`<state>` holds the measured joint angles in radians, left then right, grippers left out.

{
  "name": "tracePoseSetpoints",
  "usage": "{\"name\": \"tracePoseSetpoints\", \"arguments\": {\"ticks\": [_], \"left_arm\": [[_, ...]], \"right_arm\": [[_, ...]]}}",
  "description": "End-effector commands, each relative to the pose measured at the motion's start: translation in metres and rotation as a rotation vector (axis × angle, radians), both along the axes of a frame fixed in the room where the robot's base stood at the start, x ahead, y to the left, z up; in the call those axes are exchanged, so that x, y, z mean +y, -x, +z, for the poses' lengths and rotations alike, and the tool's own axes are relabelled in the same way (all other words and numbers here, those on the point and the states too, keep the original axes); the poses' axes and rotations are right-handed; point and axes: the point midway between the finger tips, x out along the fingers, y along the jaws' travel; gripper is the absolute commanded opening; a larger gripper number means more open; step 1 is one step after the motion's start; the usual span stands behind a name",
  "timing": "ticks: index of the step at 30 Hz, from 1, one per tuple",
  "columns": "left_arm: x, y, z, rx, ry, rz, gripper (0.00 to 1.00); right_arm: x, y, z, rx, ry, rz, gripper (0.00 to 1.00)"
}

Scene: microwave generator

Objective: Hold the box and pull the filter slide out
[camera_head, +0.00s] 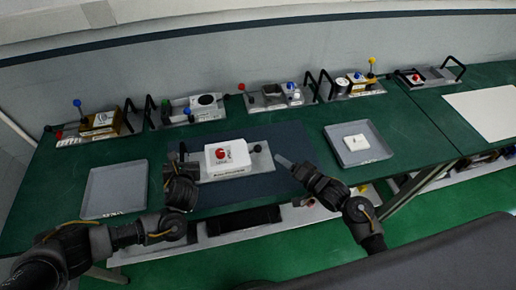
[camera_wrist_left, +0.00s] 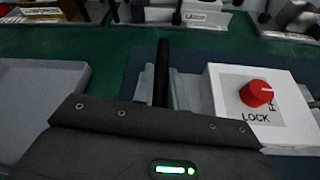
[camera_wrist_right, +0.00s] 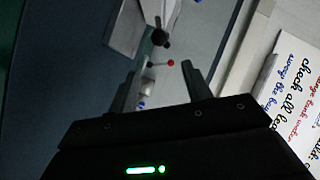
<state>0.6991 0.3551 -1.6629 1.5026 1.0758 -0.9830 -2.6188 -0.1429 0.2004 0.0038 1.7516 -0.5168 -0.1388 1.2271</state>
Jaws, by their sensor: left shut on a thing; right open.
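The white box (camera_head: 241,153) with a red knob sits on a grey base in the middle of the dark mat. In the left wrist view the box (camera_wrist_left: 225,86) shows its red knob and the word LOCK. My left gripper (camera_head: 181,156) is at the left end of the box's base, shut on what looks like its black upright handle (camera_wrist_left: 162,72); the contact is partly hidden. A black knob (camera_head: 257,148) stands on the box's right side and also shows in the right wrist view (camera_wrist_right: 160,38). My right gripper (camera_head: 283,161) is open and empty, apart from it, to its lower right.
A grey empty tray (camera_head: 115,190) lies left and another tray (camera_head: 374,157) with a small white piece lies right. Several fixtures with coloured ball levers line the back. A printed white sheet (camera_wrist_right: 283,90) shows in the right wrist view.

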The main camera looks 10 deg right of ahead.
Motion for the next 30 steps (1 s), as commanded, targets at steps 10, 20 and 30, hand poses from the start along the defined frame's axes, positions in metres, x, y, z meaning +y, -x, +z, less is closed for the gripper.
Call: {"name": "tracePoseSetpoints", "arguments": {"ticks": [10, 20, 30], "left_arm": [[0.002, 0.002, -0.005, 0.009, -0.008, 0.002, 0.0], [0.002, 0.002, -0.005, 0.009, -0.007, 0.001, 0.0], [0.001, 0.002, -0.005, 0.009, -0.008, 0.001, 0.0]], "right_arm": [[0.017, -0.008, -0.006, 0.0, 0.024, 0.004, 0.49], [0.045, -0.057, -0.017, -0.001, 0.023, 0.005, 0.49], [0.067, -0.099, -0.029, 0.001, 0.024, 0.004, 0.49]]}}
